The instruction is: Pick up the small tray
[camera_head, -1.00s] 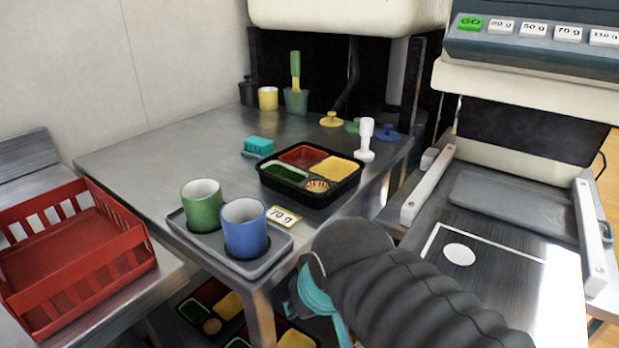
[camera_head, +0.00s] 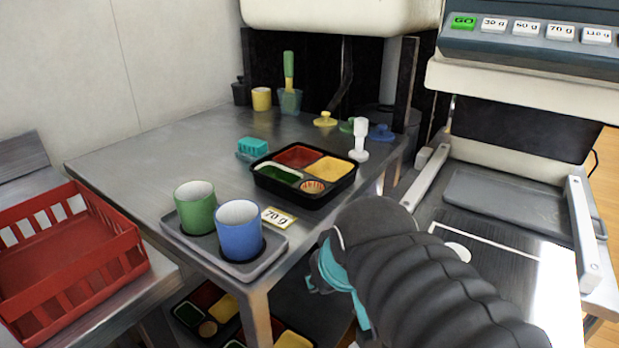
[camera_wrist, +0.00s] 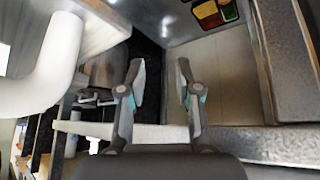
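A small grey tray (camera_head: 273,252) lies at the near corner of the metal table in the head view, holding a green cup (camera_head: 196,208) and a blue cup (camera_head: 240,231). A black compartment tray (camera_head: 302,196) with red, yellow and green contents sits farther back. My gripper (camera_head: 326,272) is right of the grey tray, beyond the table's edge, mostly hidden behind my arm. In the wrist view my gripper (camera_wrist: 160,75) has its two fingers apart with nothing between them. A food tray (camera_wrist: 213,13) shows partly at the top there.
A red crate (camera_head: 135,245) stands at left. More filled trays (camera_head: 207,300) lie on a shelf below the table. A "70 g" card (camera_head: 279,217), teal sponge (camera_head: 252,147) and white-handled tool (camera_head: 360,140) are on the table. A machine (camera_head: 505,205) stands at right.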

